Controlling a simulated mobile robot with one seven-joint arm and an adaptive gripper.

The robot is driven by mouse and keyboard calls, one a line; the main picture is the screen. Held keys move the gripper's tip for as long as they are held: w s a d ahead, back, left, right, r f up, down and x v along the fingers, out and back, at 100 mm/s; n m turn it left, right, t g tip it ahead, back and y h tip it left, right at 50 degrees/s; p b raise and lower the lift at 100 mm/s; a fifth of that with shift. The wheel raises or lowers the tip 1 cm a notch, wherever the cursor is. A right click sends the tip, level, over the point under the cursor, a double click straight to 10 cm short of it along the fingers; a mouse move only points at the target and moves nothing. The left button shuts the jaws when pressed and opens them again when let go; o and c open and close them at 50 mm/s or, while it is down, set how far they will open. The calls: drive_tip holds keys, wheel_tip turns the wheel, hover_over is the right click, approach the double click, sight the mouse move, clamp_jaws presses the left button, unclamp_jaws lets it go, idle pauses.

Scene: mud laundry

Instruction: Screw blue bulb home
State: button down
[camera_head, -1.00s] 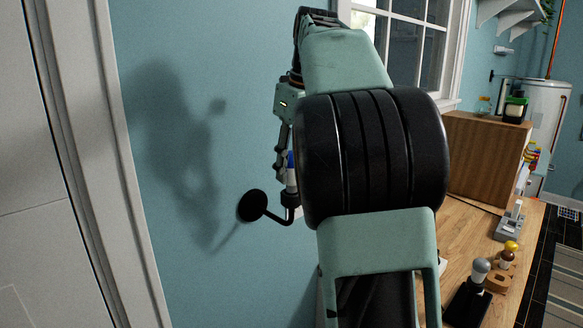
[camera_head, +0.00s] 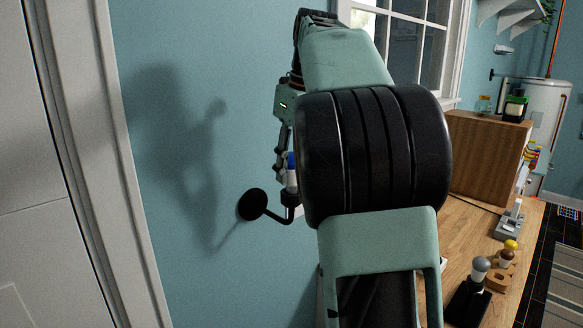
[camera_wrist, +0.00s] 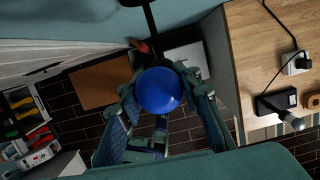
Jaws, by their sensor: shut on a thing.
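The blue bulb (camera_head: 291,160) stands upright, with a white lower part, above the black socket of the wall lamp (camera_head: 290,199). In the wrist view the blue bulb (camera_wrist: 158,90) is seen end-on, between the two fingers. My gripper (camera_wrist: 163,90) is shut on it, and the lamp's dark arm shows at the top. In the head view my gripper (camera_head: 287,155) is partly hidden by my own arm. The bulb's base meets the socket, but I cannot tell how deep the thread sits.
The lamp's round wall plate (camera_head: 252,205) is fixed to the blue wall. On the wooden worktop (camera_head: 462,235) at right stand a grey bulb (camera_head: 481,264) on a black base and small bulbs in a wooden holder (camera_head: 498,276). A white door frame (camera_head: 85,120) is at left.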

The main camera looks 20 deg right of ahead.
drive_tip(key=shift+f, duration=0.55)
idle(1.4)
drive_tip(key=shift+m+h, duration=0.4)
drive_tip(key=shift+m, duration=1.1)
drive_tip(key=shift+r+m+h, duration=0.1)
drive_tip(key=shift+m+h, duration=0.2)
drive_tip(key=shift+m, duration=1.2)
drive_tip(key=shift+m, duration=0.3)
drive_tip(key=shift+f+m, duration=0.25)
drive_tip(key=shift+m, duration=0.35)
